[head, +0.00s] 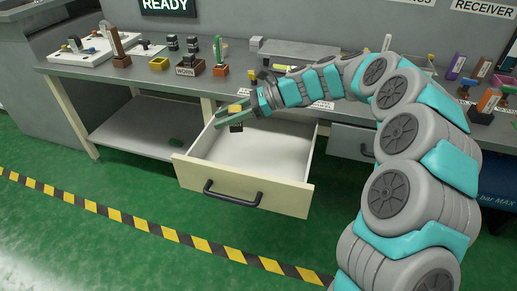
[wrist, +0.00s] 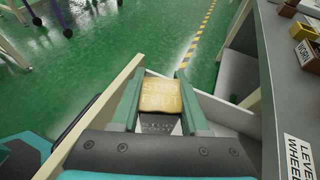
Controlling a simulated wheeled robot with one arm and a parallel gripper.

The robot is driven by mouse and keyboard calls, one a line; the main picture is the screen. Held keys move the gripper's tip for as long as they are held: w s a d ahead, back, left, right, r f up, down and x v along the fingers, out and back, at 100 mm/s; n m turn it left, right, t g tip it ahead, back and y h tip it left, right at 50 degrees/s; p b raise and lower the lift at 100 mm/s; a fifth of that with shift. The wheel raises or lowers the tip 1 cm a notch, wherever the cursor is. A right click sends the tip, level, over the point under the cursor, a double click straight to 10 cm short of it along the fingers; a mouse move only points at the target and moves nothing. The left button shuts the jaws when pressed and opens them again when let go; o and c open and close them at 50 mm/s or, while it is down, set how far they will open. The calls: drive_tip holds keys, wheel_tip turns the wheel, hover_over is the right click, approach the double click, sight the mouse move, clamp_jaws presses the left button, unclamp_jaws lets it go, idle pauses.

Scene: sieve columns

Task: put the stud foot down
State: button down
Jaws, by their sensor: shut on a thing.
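The stud foot is a yellow block with faint lettering on top, showing in the wrist view (wrist: 161,96) between my two green fingers. In the head view the stud foot (head: 238,108) is a small yellow piece with a dark part below it. My gripper (head: 226,117) is shut on it and holds it above the open drawer (head: 248,192), near the drawer's left side. The drawer has a cream front, a black handle and a white inside that looks empty where it shows. Whether the stud foot touches the drawer is not clear, but it appears raised.
The grey bench top (head: 185,80) behind holds a yellow tray (head: 159,63), a box marked WORN (head: 190,67) and several small parts. A lower shelf (head: 145,125) is left of the drawer. Striped yellow-black tape (head: 130,219) crosses the green floor in front.

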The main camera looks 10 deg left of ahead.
wheel_tip(320, 180, down, 15)
drive_tip(key=b, duration=0.2)
drive_tip(key=shift+b, duration=0.35)
drive_tip(key=shift+c, duration=2.1)
unclamp_jaws()
drive_tip(key=v, duration=1.2)
drive_tip(key=shift+r, duration=0.15)
